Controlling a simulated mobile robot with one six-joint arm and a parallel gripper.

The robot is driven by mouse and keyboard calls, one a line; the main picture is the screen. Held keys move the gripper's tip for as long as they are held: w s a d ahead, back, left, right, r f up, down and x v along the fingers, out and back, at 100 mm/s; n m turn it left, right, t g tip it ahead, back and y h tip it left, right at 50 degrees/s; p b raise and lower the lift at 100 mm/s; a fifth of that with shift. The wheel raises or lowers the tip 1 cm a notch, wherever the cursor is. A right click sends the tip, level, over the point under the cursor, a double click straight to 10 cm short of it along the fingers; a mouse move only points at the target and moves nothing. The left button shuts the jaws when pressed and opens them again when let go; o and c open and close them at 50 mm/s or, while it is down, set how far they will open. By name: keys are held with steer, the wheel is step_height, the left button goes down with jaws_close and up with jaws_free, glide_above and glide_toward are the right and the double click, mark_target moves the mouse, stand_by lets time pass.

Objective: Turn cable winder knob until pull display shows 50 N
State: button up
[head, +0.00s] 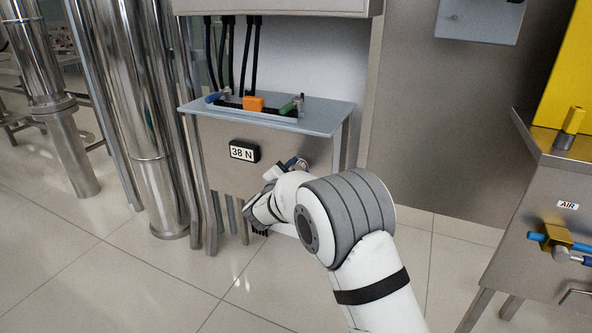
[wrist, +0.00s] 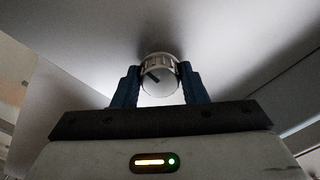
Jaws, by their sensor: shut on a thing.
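The pull display (head: 244,151) on the front of the steel cabinet reads 38 N. The cable winder knob (wrist: 160,78) is a round silver knob with a dark pointer mark, seen in the wrist view. My gripper (wrist: 158,82) is shut on it, with one blue finger on each side. In the head view the knob (head: 299,164) shows only in part at the cabinet front, just right of the display, and my white arm covers much of that area.
A grey shelf (head: 322,119) above the knob carries a tray with an orange block (head: 253,103). Black cables (head: 233,55) run up behind it. Steel pipes (head: 150,120) stand at left. A steel cabinet with an AIR label (head: 568,205) and blue-ended valve stands at right. The tiled floor between is clear.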

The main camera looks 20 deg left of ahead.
steer(key=shift+r+p, duration=0.15)
steer(key=shift+p, duration=0.15)
steer(key=o, duration=1)
steer(key=shift+s, duration=0.1)
steer(key=s, duration=0.2)
steer(key=s+p, duration=0.1)
steer(key=s, duration=0.2)
steer(key=s+p, duration=0.1)
steer(key=s, duration=0.1)
steer(key=shift+s+a, duration=0.3)
steer(key=shift+f, duration=0.2)
